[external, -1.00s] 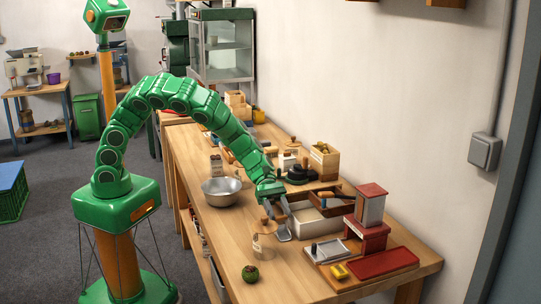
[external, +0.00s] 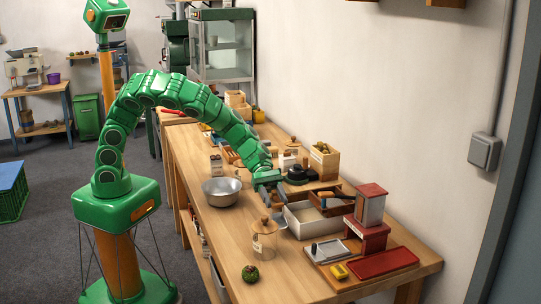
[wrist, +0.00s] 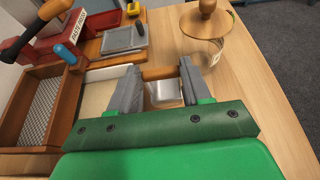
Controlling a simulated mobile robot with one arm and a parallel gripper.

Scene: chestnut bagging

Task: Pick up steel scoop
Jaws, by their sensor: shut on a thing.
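The steel scoop (wrist: 165,95) shows in the wrist view as a shiny metal pan below an orange-brown wooden handle (wrist: 158,73). My gripper (wrist: 160,75) is shut on the handle, with a grey finger on either side. In the external view my gripper (external: 274,190) is above the bench, by the back left of the white bin (external: 294,228). The scoop is too small and too covered by the fingers to make out clearly there.
A lidded glass jar (external: 264,246) stands in front of the white bin. A steel bowl (external: 221,192) is to the left. A red sealing machine (external: 367,230) and red tray (external: 383,263) are at right. The bench front left is mostly clear.

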